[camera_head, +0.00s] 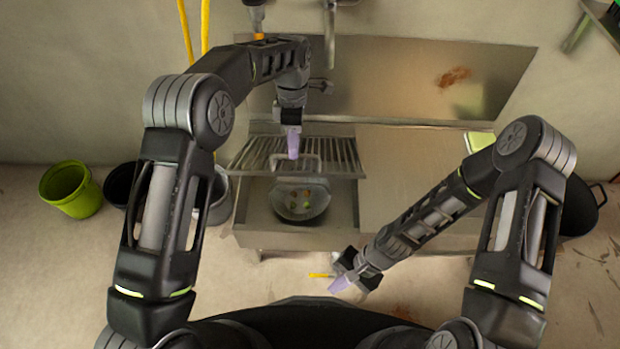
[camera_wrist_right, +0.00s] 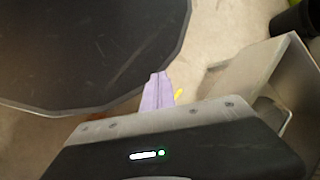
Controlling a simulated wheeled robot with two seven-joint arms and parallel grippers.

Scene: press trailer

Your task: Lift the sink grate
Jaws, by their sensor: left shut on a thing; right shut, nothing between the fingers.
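The sink grate (camera_head: 340,153) is a metal rack of parallel bars with a raised handle at its front. It lies over the back part of the sink basin (camera_head: 262,215) and looks tilted, but I cannot tell how far it is off the rim. My left gripper (camera_head: 293,150) points down at the grate, its lilac fingers shut on the grate at or near the handle; the exact contact is hard to see. My right gripper (camera_head: 342,284) is shut and empty, low in front of the counter. Its lilac fingertips also show in the right wrist view (camera_wrist_right: 157,92).
A dark pan (camera_head: 300,203) with small colored pieces is in the basin below the grate. A green bucket (camera_head: 70,190) and a black bucket (camera_head: 118,184) stand on the floor at left. A yellow object (camera_head: 320,275) is beside my right gripper.

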